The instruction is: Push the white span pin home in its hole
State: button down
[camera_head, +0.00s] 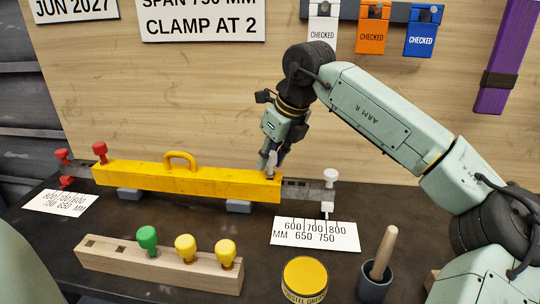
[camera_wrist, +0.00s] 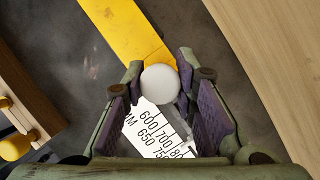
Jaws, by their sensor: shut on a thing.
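The white span pin (camera_head: 272,160) stands at the right end of the yellow beam (camera_head: 190,181), its round white head (camera_wrist: 160,83) showing between my fingers in the wrist view. My gripper (camera_head: 274,153) points down there and is shut on the pin. The fingers hide the pin's shank and its hole, so I cannot tell how deep it sits. A grey bar (camera_head: 300,189) extends right from the beam. It ends in a white knob (camera_head: 330,174) with a white piece below it. On the left, a red pin (camera_head: 100,149) stands on the beam's left end.
The beam rests on grey blocks (camera_head: 238,206). A scale card (camera_head: 316,235) lies in front of the bar. A wooden rack (camera_head: 160,267) holds green and yellow pins. A yellow-lidded tin (camera_head: 305,279) and a grey cup (camera_head: 374,283) with a wooden-handled tool stand in front.

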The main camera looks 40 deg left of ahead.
jog(key=shift+f, duration=0.4)
jog(key=c, duration=1.2)
grip_release()
jog(key=v, duration=1.2)
jog(key=shift+r, duration=0.1)
